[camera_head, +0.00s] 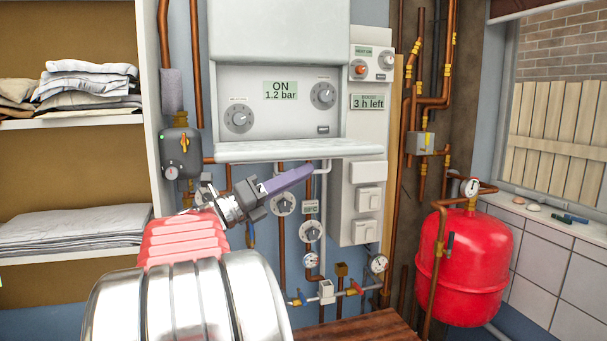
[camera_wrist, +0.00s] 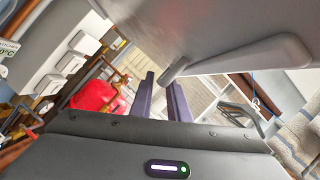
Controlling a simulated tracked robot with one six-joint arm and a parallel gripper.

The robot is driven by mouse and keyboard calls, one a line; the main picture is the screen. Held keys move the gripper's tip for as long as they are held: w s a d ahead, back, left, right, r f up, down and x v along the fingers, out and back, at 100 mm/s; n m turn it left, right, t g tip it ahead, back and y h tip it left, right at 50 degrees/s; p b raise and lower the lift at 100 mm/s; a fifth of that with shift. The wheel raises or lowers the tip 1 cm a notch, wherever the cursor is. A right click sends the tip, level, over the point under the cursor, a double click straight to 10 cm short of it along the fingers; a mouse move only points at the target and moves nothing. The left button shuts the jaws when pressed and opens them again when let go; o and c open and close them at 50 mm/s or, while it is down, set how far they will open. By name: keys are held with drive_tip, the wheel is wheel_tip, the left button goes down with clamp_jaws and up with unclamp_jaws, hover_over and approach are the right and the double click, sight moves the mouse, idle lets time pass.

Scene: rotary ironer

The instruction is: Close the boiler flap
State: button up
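The boiler flap (camera_head: 300,151) is the pale panel at the foot of the boiler front (camera_head: 285,95). It stands open, sticking out almost level below the control panel with its dials and display. My gripper (camera_head: 306,172), with purple fingers, is just below the flap, pointing right. In the wrist view, my gripper (camera_wrist: 160,82) shows two fingers with a gap between them and nothing clearly held. A large grey surface (camera_wrist: 225,30), apparently the flap's underside, fills the upper right. A grey bar on it ends close to the fingertips; contact cannot be told.
Copper pipes, valves and gauges (camera_head: 378,264) are below the boiler. A white switch box (camera_head: 366,170) stands to its right, then a red tank (camera_head: 470,265). A grey pump unit (camera_head: 181,152) and shelves of folded linen (camera_head: 80,225) are at left.

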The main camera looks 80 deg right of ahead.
drive_tip(key=shift+s+d+r, duration=0.2)
drive_tip(key=shift+s+d, duration=0.3)
drive_tip(key=shift+c, duration=0.2)
clamp_jaws()
drive_tip(key=shift+f, duration=0.1)
idle(0.8)
